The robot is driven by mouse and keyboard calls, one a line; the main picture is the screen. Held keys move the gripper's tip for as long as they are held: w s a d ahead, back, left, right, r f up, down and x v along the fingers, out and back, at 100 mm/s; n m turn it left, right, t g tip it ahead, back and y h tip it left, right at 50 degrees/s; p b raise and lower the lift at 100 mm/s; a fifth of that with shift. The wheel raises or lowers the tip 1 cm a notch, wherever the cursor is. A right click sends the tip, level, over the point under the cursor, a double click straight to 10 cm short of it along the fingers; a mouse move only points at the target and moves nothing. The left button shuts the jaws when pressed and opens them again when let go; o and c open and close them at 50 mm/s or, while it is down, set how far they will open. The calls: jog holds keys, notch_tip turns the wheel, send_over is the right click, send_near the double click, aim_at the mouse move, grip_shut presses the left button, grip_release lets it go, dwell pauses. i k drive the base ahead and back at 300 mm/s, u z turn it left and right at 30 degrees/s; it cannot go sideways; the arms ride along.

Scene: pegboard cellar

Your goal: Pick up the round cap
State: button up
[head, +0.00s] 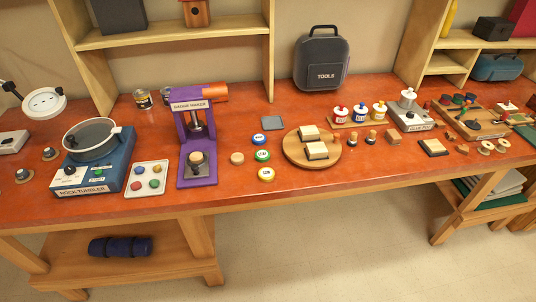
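I cannot tell for certain which thing is the round cap. A small plain tan disc (237,158) lies flat on the orange-red bench, just right of the purple badge maker (197,140). Right of it lie three round badges in a column: a blue one (260,138), a green one (261,155) and a yellow-rimmed one (266,173). Small round pieces with dark centres (49,153) lie at the far left. My gripper is not in view.
A blue rock tumbler (92,160) and a tray of coloured buttons (147,178) stand left of the badge maker. A round wooden board (295,158) with two blocks lies to the right. A tool case (321,58) stands behind. Bare bench shows along the front edge.

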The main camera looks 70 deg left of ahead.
aim_at(262, 155)
jog(key=u, duration=0.7)
jog(key=i, duration=0.1)
jog(key=z, duration=0.7)
jog(key=k, duration=0.15)
jog(key=u, duration=2.55)
jog(key=k, duration=0.15)
jog(key=u, duration=1.7)
jog(key=i, duration=0.1)
